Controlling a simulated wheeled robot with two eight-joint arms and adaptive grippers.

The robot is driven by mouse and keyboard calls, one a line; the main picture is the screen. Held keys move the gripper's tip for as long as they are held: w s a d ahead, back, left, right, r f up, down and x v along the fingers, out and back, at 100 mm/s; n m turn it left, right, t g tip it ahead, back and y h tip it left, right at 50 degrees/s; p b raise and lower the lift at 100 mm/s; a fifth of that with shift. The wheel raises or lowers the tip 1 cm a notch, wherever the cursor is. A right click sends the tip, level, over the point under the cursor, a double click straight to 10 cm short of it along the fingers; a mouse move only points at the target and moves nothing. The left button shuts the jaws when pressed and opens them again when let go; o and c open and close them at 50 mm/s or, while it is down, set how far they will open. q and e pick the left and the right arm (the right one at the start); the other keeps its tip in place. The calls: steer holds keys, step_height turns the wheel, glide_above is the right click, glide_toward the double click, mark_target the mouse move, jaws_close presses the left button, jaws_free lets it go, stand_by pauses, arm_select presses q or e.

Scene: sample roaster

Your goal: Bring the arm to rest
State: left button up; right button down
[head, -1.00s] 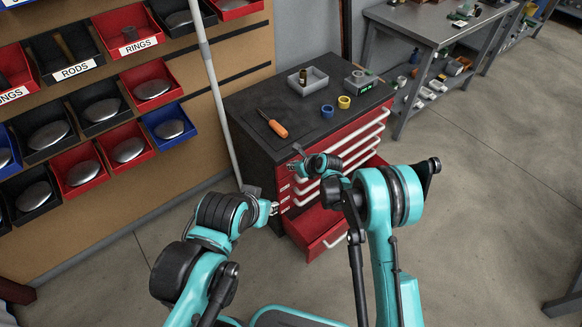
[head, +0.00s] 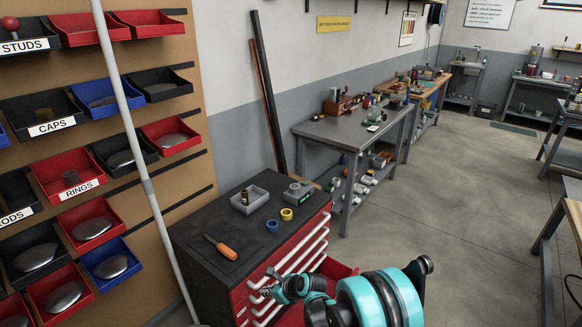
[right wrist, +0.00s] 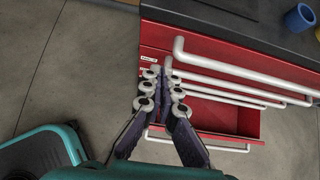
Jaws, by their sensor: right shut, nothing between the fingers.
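My teal right arm rises from the bottom of the head view, and its gripper (head: 270,284) is by the front of the red tool cabinet (head: 240,300), close to the drawer handles. In the right wrist view the fingers (right wrist: 167,75) are together and hold nothing. They point toward the cabinet's white handles (right wrist: 240,75); whether they touch one I cannot tell. My left gripper is out of view.
A lower drawer (right wrist: 215,120) stands open. On the cabinet's dark top lie an orange-handled screwdriver (head: 222,247), a grey tray (head: 262,203), a blue tape roll (head: 272,226) and a yellow one (head: 286,214). A pole (head: 147,187) leans left.

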steer(key=s+d+r+n+t+h, duration=0.1)
steer(key=s+d+r+n+h, duration=0.1)
steer(key=s+d+r+n, duration=0.5)
steer(key=s+d+r+n+h, duration=0.1)
steer(key=s+d+r+n, duration=0.3)
steer(key=d+r, duration=0.6)
steer(key=s+d+r+n+h, duration=0.1)
steer(key=s+d+n+h, duration=0.1)
steer(key=s+d+n, duration=0.3)
steer(key=s+d+r+n+t+h, duration=0.1)
steer(key=s+d+r+n+h, duration=0.1)
steer(key=s+d+n, duration=0.4)
steer(key=s+n, duration=0.3)
steer(key=s, duration=0.2)
steer(key=shift+s+d, duration=0.3)
steer(key=shift+s, duration=0.05)
